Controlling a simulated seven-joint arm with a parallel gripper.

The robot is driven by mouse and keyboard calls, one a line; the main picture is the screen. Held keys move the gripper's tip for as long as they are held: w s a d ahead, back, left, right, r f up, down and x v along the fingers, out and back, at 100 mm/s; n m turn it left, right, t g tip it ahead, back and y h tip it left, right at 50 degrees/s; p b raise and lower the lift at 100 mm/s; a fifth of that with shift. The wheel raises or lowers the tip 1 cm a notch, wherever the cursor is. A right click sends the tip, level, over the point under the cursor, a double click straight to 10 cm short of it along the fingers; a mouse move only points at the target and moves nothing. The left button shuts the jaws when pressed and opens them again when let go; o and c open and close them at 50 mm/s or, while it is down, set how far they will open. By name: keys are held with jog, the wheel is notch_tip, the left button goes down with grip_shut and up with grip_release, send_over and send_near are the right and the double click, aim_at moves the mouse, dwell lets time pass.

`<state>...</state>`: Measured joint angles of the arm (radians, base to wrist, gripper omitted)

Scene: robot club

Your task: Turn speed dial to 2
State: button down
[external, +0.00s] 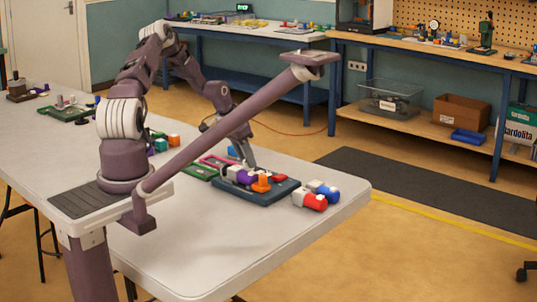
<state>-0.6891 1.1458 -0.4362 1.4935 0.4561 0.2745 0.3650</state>
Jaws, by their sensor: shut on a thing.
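A dark blue panel (280,193) lies flat near the right end of the white table. It carries a white part (232,173), a purple part (246,178) and an orange part (262,184). My gripper (250,167) points down at the back of this panel. It is shut on a small part there, most likely the speed dial, which is mostly hidden by the fingers. The dial's markings and the number it points to are too small to read.
Red, white and blue cylinders (315,201) lie just right of the panel. A pink-rimmed board (214,161) and a green board (200,172) lie to its left. An orange block (174,141) is farther left. The front of the table (220,240) is clear.

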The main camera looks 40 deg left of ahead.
jog(key=shift+f, duration=0.1)
dwell(0.5)
jog(key=c, duration=1.1)
grip_release()
jog(key=s+d+r+y, duration=0.1)
jog(key=s+d+r, duration=0.4)
jog(key=r, duration=0.4)
jog(key=s+d+r+y, duration=0.1)
jog(key=s+d+r, duration=0.1)
jog(key=s+r, duration=0.65)
jog(key=s+d+r+y, duration=0.1)
jog(key=s+d+r, duration=0.3)
jog(key=r, duration=0.7)
jog(key=s+d+r+n+h, duration=0.1)
jog(key=s+d, duration=0.2)
jog(key=s, duration=0.6)
jog(key=s+d+r+n+t+h, duration=0.1)
jog(key=s+d+r, duration=0.1)
jog(key=s, duration=0.8)
jog(key=shift+d+n, duration=0.3)
jog(key=shift+d, duration=0.6)
